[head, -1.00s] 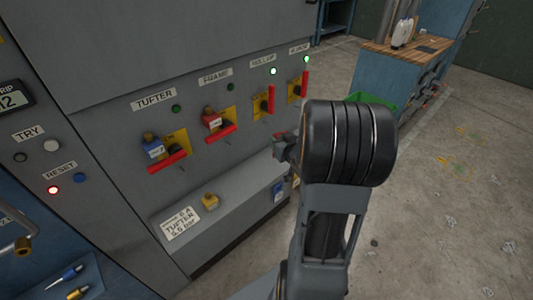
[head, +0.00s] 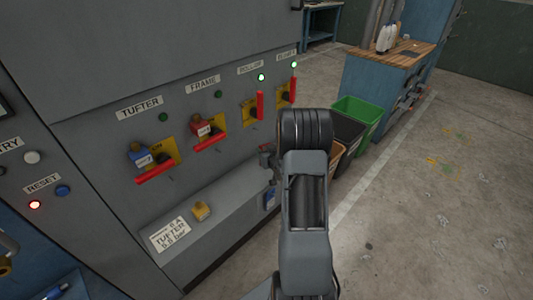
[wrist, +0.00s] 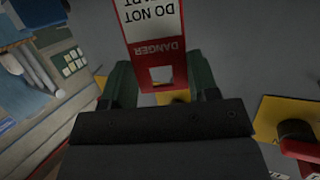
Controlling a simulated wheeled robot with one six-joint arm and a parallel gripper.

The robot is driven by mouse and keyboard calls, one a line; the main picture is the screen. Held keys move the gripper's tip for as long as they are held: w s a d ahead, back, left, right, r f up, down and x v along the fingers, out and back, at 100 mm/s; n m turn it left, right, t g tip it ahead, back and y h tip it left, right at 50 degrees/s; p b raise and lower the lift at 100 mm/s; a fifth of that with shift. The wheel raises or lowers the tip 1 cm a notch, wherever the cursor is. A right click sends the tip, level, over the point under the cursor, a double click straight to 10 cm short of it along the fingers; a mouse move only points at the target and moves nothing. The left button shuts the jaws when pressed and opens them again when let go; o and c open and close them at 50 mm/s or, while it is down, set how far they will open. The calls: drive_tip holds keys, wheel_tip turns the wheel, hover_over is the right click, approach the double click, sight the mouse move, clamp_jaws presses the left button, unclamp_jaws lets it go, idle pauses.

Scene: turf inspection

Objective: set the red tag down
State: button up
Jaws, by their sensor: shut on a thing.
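The red tag (wrist: 150,47) shows upside down in the wrist view, with DANGER on its red band, a white panel reading DO NOT and a square hole near its lower end. My gripper (wrist: 162,82) is shut on this end, one dark green finger on either side. In the head view my gripper (head: 267,160) is mostly hidden behind my arm, in front of the grey cabinet near its right edge.
The cabinet has several red-handled switches on yellow plates, including TUFTER (head: 155,165) and FRAME (head: 207,135). Below is a grey ledge (head: 228,193) with a brass-coloured block (head: 201,211). A green bin (head: 363,112) and workbench (head: 385,85) stand right; open floor lies beyond.

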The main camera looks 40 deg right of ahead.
drive_tip(key=shift+f, duration=0.3)
drive_tip(key=shift+f, duration=0.2)
drive_tip(key=o, duration=0.9)
drive_tip(key=shift+r, duration=0.2)
